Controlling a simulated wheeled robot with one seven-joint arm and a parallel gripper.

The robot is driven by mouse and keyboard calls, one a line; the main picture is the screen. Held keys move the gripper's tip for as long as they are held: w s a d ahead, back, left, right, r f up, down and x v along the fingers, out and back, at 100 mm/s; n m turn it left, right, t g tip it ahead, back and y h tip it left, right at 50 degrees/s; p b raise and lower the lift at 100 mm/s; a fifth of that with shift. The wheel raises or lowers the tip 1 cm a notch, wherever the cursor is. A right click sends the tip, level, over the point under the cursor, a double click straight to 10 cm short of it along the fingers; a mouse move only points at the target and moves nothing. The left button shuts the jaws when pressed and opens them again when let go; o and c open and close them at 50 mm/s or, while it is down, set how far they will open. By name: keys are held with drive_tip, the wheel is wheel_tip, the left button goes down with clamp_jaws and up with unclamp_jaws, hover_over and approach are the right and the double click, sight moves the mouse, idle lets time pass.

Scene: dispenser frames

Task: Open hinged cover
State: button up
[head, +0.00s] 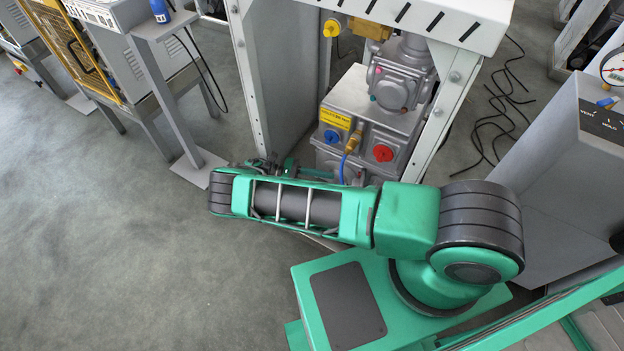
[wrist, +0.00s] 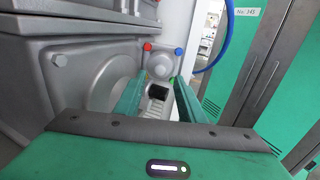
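My gripper (wrist: 159,82) shows in the wrist view as two green fingers standing apart. A grey part with a dark square recess (wrist: 158,92) shows in the gap between them; I cannot tell whether the fingers touch it. No part can be clearly identified as the hinged cover. Behind the fingers is a grey cast housing (wrist: 85,65) with bolts. The grey pump unit (head: 345,105) stands inside the open dispenser frame in the head view, with a blue knob (head: 332,136) and a red knob (head: 383,153). My arm hides its lower part, and my gripper is mostly hidden there.
The white dispenser frame posts (head: 250,80) flank the pump unit. A blue hose (wrist: 226,35) hangs at the right in the wrist view, near green cabinets (wrist: 290,60). A grey stand (head: 160,80) is left of the frame. Cables (head: 500,95) lie right; floor (head: 100,250) is clear left.

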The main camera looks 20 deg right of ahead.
drive_tip(key=shift+v, duration=2.55)
drive_tip(key=shift+c, duration=0.2)
